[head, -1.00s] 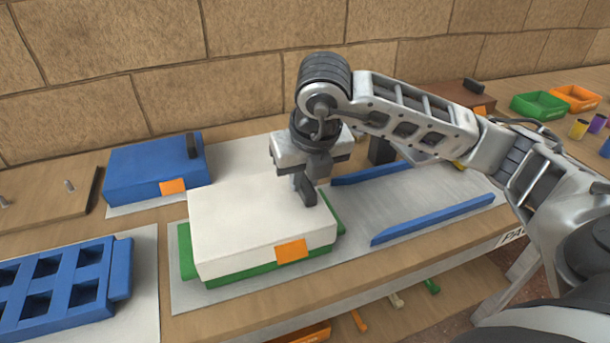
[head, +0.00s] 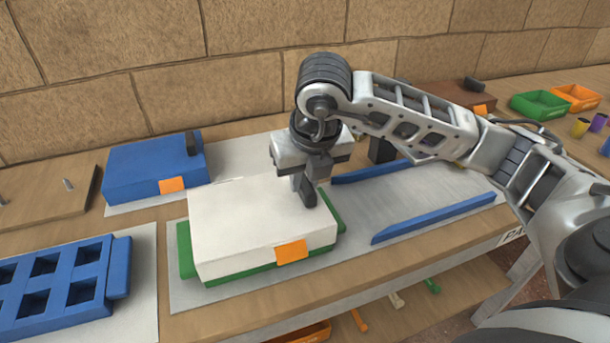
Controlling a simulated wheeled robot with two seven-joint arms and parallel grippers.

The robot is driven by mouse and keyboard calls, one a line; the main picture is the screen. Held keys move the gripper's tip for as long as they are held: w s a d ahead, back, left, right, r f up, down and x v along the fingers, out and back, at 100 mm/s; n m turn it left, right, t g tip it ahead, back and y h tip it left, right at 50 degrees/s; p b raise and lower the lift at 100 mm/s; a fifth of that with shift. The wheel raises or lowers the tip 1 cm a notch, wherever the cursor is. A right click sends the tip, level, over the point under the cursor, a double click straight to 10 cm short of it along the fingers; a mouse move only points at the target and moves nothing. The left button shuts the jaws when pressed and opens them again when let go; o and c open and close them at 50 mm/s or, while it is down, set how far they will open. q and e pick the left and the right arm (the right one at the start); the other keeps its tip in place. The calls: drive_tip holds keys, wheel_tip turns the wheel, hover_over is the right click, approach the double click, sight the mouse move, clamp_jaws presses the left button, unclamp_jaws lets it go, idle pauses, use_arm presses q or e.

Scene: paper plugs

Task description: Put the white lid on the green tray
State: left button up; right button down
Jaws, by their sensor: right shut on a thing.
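The white lid (head: 250,228) is a box-shaped cover with an orange tag on its front. It sits over the green tray (head: 186,252), whose edges show at the left, right and front below it. My right gripper (head: 308,196) is shut at the lid's right rear part, fingers pointing down, and its hold point is partly hidden by the fingers. I cannot tell whether the lid rests fully on the tray. My left gripper is not in view.
A blue lidded box (head: 140,172) stands at the back left, and a blue slotted tray (head: 60,285) at the front left. Blue rails (head: 435,218) lie on the grey plate to the right. Green (head: 538,105) and orange (head: 576,97) bins stand at the far right.

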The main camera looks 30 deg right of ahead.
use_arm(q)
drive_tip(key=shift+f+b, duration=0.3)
use_arm(e)
drive_tip(key=shift+f, duration=0.3)
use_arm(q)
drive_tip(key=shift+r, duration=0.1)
use_arm(e)
drive_tip(key=c, duration=1.2)
unclamp_jaws()
drive_tip(key=shift+r, duration=0.2)
use_arm(q)
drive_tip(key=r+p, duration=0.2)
drive_tip(key=p, duration=0.1)
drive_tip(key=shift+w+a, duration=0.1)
use_arm(e)
drive_tip(key=v, duration=1.5)
drive_tip(key=shift+r, duration=0.3)
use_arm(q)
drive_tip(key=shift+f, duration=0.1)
use_arm(e)
drive_tip(key=shift+s+a, duration=0.1)
